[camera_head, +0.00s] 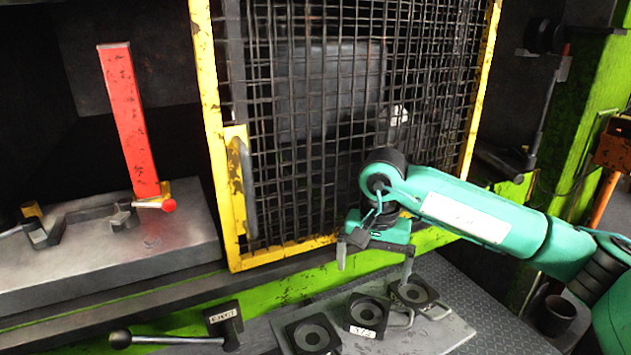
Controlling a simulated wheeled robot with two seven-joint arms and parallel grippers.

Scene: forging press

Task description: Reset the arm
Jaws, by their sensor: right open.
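My right arm (480,212) is green and comes in from the right edge, reaching across in front of the yellow-framed mesh door. My right gripper (374,262) hangs at its end, fingers pointing down and spread apart, with nothing between them. It is above a grey plate holding several black square blocks with round recesses. One finger is close above or in front of the rightmost block (412,292); I cannot tell whether they touch. My left gripper is not in view.
The mesh door (207,75) looks shut. A red upright bar (130,120) stands on the metal bed (120,262) at left. A lever with a black knob (120,339) is at lower left. A green machine column (585,120) stands at right.

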